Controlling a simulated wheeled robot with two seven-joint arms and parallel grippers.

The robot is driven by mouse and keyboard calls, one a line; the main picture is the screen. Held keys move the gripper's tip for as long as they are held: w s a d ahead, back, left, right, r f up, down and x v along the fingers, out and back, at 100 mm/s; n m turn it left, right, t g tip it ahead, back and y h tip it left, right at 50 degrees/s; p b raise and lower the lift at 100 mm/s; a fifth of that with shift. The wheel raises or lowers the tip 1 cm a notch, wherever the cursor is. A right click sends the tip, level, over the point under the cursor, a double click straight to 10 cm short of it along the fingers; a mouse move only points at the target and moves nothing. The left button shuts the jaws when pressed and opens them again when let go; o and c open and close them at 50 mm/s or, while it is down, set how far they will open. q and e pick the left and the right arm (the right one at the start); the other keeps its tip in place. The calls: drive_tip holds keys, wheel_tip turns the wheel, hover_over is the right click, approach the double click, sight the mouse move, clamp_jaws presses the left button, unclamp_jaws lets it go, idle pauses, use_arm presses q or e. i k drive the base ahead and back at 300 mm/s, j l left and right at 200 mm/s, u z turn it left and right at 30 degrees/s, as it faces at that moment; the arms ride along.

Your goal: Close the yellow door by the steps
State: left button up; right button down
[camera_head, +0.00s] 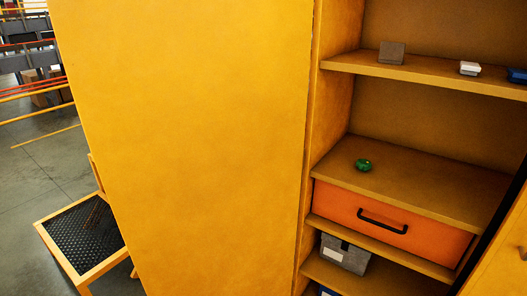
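A large yellow panel (190,140), which looks like the door, fills the left half of the view. It stands beside the open front of a yellow cabinet (435,130), and its right edge meets the cabinet's side. The shelves are uncovered. The steps show at the lower left as a black mesh tread (82,235) in a yellow frame, next to the panel's left edge. No handle shows on this panel. Neither of my grippers is in view.
The shelves hold a grey-brown box (391,52), a white box (469,68), a green object (363,165), an orange drawer (385,219) with a black handle and a grey bin (344,254). Another yellow panel (505,255) stands at the lower right. Grey floor (40,175) is clear at left.

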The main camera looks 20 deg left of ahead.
sight(192, 114)
drive_tip(key=j+z, duration=0.8)
drive_tip(key=k+j+z, duration=0.1)
drive_tip(key=j+z, duration=0.3)
drive_tip(key=j, duration=0.15)
